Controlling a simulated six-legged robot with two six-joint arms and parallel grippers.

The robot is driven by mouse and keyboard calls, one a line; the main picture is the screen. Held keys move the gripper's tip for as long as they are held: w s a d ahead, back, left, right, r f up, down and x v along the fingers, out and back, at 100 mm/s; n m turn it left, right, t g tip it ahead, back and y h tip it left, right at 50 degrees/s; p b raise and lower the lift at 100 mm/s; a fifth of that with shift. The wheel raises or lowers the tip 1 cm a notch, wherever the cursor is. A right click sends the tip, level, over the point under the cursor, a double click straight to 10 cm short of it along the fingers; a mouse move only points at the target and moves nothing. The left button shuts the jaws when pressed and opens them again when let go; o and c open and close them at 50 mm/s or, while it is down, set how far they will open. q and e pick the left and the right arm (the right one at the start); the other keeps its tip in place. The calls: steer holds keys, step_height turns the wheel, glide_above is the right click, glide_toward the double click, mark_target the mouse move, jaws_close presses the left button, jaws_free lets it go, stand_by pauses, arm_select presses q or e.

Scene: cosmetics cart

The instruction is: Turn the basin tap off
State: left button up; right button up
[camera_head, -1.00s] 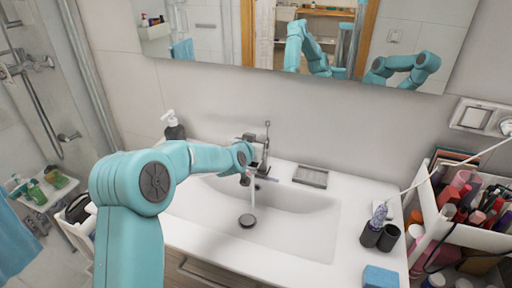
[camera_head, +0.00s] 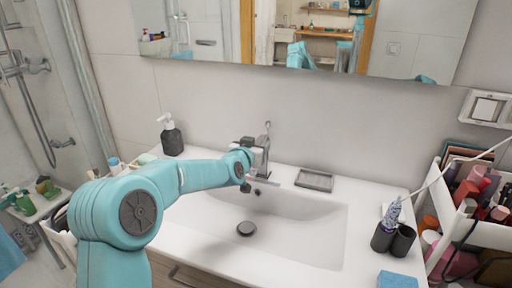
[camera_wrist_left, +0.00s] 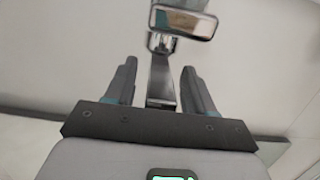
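The chrome basin tap (camera_head: 261,158) stands at the back of the white basin (camera_head: 300,225), with a thin upright rod at its top. No water stream shows below its spout. My left gripper (camera_head: 248,146) is at the tap, partly hidden by my own wrist. In the left wrist view, my left gripper (camera_wrist_left: 159,75) has its two dark fingers spread apart. Part of the tap (camera_wrist_left: 160,85) shows between them, with a gap on each side. My right gripper is not in view.
A dark soap bottle (camera_head: 172,140) stands left of the tap and a grey soap dish (camera_head: 314,180) right of it. Black cups (camera_head: 392,239) and a blue sponge (camera_head: 397,280) sit on the right counter. A mirror (camera_head: 415,45) hangs behind.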

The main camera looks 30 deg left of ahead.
arm_select(q)
steer(key=b+v, duration=0.2)
steer(key=v, duration=1.4)
steer(key=shift+s, duration=0.15)
